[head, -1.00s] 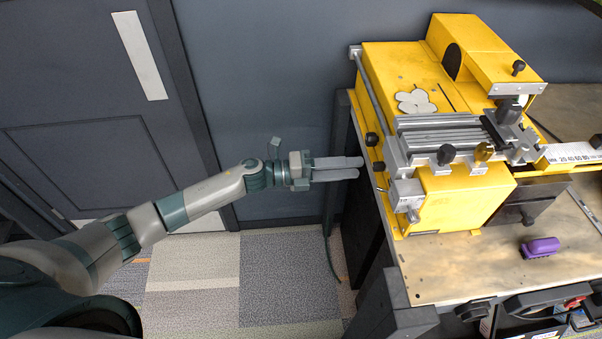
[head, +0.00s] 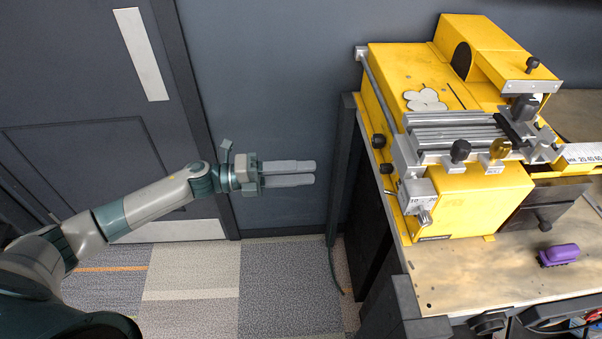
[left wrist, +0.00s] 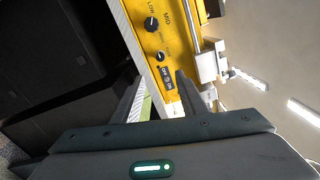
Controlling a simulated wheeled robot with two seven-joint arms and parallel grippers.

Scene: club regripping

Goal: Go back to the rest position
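My left gripper (head: 315,173) is in the middle of the head view, at the end of my grey and green arm. It points right, in the air in front of the dark wall and left of the bench. Its two fingers lie close together in that view. In the left wrist view the gripper (left wrist: 158,100) shows its fingers apart, with nothing held between them. The yellow machine shows beyond them there. My right gripper is not in view.
The yellow machine (head: 470,200) with its metal vise stands on a wooden bench (head: 445,275). A purple object (head: 558,255) lies at the bench's right. A grey door (head: 80,110) is at the left. Carpet between door and bench is clear.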

